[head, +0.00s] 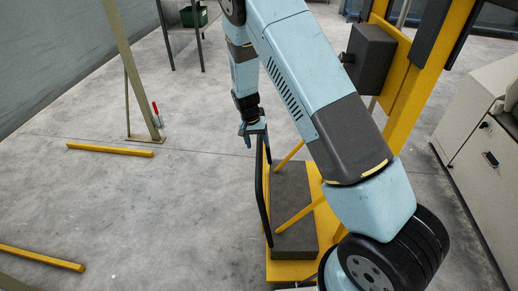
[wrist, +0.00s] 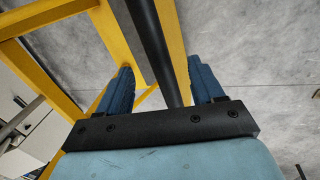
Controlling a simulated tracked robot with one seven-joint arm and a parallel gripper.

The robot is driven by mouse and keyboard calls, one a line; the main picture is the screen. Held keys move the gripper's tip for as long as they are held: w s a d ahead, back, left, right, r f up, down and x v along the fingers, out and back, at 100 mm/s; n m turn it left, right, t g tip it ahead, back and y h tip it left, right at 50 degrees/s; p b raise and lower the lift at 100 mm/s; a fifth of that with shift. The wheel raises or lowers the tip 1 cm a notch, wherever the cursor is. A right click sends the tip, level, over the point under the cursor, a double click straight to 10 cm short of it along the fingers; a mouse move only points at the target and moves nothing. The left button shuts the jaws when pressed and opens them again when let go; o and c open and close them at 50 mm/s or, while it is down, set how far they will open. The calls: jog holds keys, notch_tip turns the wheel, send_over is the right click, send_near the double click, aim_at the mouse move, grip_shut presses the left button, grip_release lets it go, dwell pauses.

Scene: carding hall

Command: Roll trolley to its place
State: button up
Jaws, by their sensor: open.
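The trolley has a yellow frame (head: 328,222), a dark grey deck (head: 292,192) and a black bar handle (head: 261,190). It stands low in the middle of the head view, partly hidden behind my arm. My gripper (head: 253,133) is at the handle's upper end, pointing down. In the wrist view the black handle (wrist: 153,40) runs between my two blue fingers (wrist: 163,85), nearer the right one. The fingers are apart and not closed on it. Yellow frame bars show at the left of the wrist view.
Yellow floor bars (head: 110,150) and (head: 40,258) lie at left. A slanting post (head: 133,75) stands near a red-handled item (head: 156,115). A table with a green bin (head: 194,16) is behind. A yellow mast (head: 405,95) and pale cabinet (head: 485,160) are right. Floor between is clear.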

jog(key=shift+w+a+r, duration=0.1)
jog(key=shift+a+r, duration=0.05)
jog(key=shift+r, duration=0.55)
jog(key=shift+a+r, duration=0.1)
jog(key=shift+r, duration=0.6)
